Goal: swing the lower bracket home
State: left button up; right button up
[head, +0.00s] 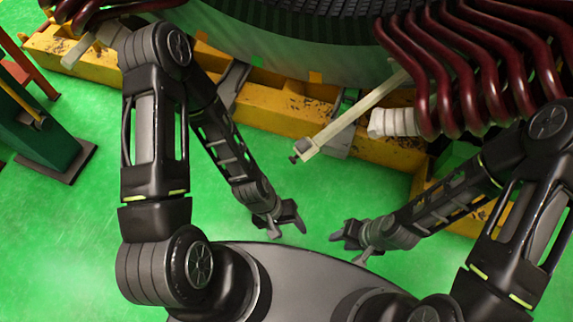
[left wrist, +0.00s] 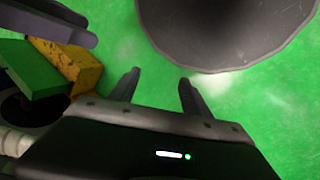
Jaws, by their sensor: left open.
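A pale bar-shaped bracket (head: 345,122) slants from the maroon coils down to the lower left in the head view. Its lower end has a dark knob (head: 293,158) and sticks out past the yellow frame over the floor. I cannot tell for sure that this is the lower bracket. My left gripper (head: 287,230) is open and empty, below the bracket's free end and well apart from it. Its two fingers show spread over bare floor in the left wrist view (left wrist: 158,88). My right gripper (head: 349,249) looks open and empty, also apart from the bracket.
Maroon coils (head: 440,85) with a white wrapped end (head: 392,122) hang at the upper right. The yellow frame (head: 270,107) runs below the large round stator (head: 300,45). A green stand (head: 45,135) is at the left. Green floor between grippers and frame is clear.

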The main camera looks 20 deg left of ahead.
pick_arm(q)
jog(key=w+d+f+n+g+h+b, duration=0.1)
jog(key=w+f+n+h+b, duration=0.1)
jog(key=f+n+b, duration=0.4)
jog(key=w+d+f+n+h+b, duration=0.1)
jog(key=f+n+h+b, duration=0.2)
jog(key=f, duration=0.5)
jog(key=w+a+f+n+t+h+b, duration=0.25)
jog(key=w+f+n+b, duration=0.25)
jog(key=w+n+b, duration=0.3)
jog(key=w+a+n+t+b, duration=0.5)
jog(key=w+a+n+t, duration=0.3)
jog(key=w+a+t, duration=0.4)
jog(key=shift+w+a+f, duration=0.25)
jog(key=shift+w+a, duration=0.35)
jog(key=shift+a, duration=0.45)
pick_arm(e)
notch_tip(320, 180, down, 24)
jog(key=shift+w+d, duration=0.25)
jog(key=shift+w, duration=0.05)
jog(key=shift+r, duration=0.1)
pick_arm(q)
jog(key=b+x, duration=0.1)
jog(key=x, duration=0.6)
jog(key=shift+w+d, duration=0.25)
jog(key=shift+d, duration=0.1)
pick_arm(e)
jog(key=shift+w+d+f, duration=0.15)
jog(key=shift+f, duration=0.5)
